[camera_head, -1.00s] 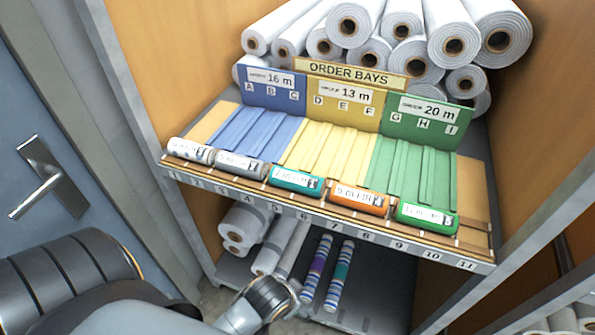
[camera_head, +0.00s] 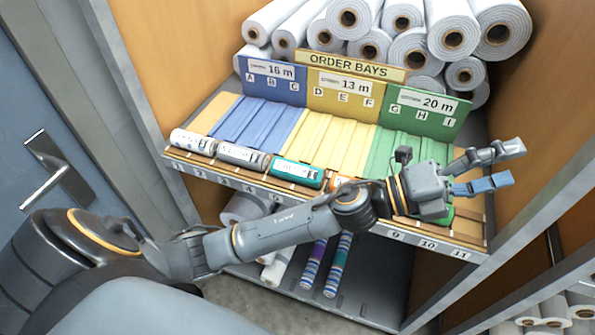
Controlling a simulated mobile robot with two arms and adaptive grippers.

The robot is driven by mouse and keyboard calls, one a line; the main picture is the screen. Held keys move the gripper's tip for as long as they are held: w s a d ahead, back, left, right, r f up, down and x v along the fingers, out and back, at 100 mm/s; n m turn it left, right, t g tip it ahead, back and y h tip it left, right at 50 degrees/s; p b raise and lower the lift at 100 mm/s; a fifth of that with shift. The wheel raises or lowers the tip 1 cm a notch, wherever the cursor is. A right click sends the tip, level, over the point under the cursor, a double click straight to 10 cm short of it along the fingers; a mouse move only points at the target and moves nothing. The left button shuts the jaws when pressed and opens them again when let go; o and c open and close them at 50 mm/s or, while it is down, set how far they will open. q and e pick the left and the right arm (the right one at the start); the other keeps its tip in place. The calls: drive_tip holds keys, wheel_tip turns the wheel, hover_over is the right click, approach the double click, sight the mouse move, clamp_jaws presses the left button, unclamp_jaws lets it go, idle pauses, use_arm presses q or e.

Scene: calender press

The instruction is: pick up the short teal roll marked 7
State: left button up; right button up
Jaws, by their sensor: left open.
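The short teal roll (camera_head: 297,172) lies in the front row on the shelf's front ledge, near the middle. It carries a white label, whose mark is too small to read surely. My left gripper (camera_head: 507,164) is open and empty, out over the right end of the shelf with its fingers pointing right. It is well to the right of the teal roll and not touching it. My left forearm passes in front of the ledge, below the teal roll. My right gripper is not in view.
A white roll (camera_head: 193,142) and a grey roll (camera_head: 242,157) lie left of the teal one. Sloped bays rise behind. A side panel (camera_head: 540,180) bounds the right.

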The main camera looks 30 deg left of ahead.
use_arm(q)
drive_tip(key=s+d+f+m+g+h, duration=0.1)
drive_tip(key=s+d+m+g+h, duration=0.2)
drive_tip(key=m+g, duration=0.45)
drive_tip(key=m+g+y, duration=0.7)
drive_tip(key=m+y, duration=0.6)
drive_tip(key=y, duration=1.3)
approach(300, 166)
drive_tip(key=shift+n+y, duration=0.3)
drive_tip(key=shift+n, duration=0.05)
drive_tip(key=x, duration=0.5)
drive_tip(key=shift+s+d+f, duration=0.1)
drive_tip(key=p+x, duration=0.2)
drive_tip(key=x, duration=0.3)
drive_tip(key=shift+d+f+p, duration=0.1)
drive_tip(key=shift+p, duration=0.3)
drive_tip(key=shift+f+t, duration=0.25)
drive_tip(key=c, duration=1.3)
